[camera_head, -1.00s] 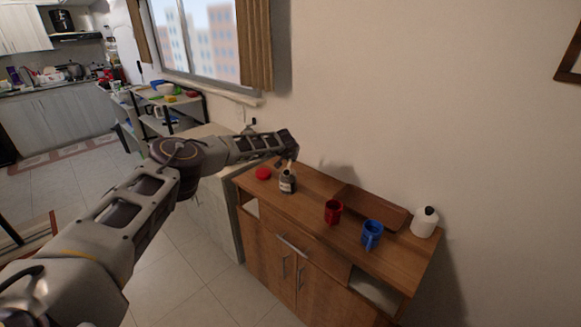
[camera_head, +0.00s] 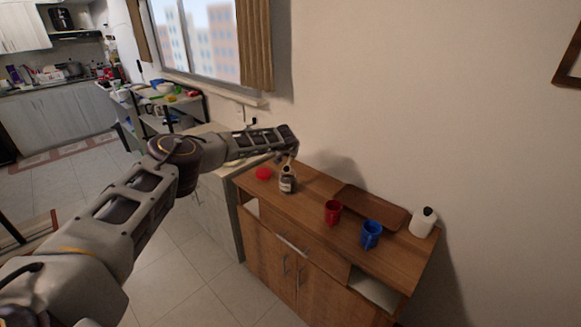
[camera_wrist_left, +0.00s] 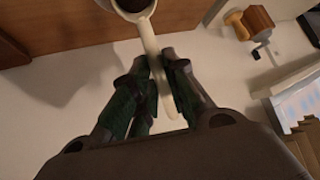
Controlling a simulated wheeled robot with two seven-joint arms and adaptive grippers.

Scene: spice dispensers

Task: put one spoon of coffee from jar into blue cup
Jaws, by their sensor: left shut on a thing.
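The jar (camera_head: 288,184), with a dark label, stands upright on the wooden cabinet. My left gripper (camera_head: 287,161) is just above the jar. In the left wrist view my left gripper (camera_wrist_left: 160,75) is shut on the pale handle of the spoon (camera_wrist_left: 150,40). At the handle's far end is a round pale rim with dark brown coffee (camera_wrist_left: 133,4) inside, cut by the frame edge. I cannot tell whether this is the spoon's bowl or the jar's mouth. The blue cup (camera_head: 371,235) stands upright further right. My right gripper is not in view.
A red lid (camera_head: 264,173) lies left of the jar. A red cup (camera_head: 333,212) stands between jar and blue cup. A brown tray (camera_head: 376,206) lies behind the cups, and a white bottle (camera_head: 423,222) stands at the right end. The wall is close behind the cabinet (camera_head: 310,195).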

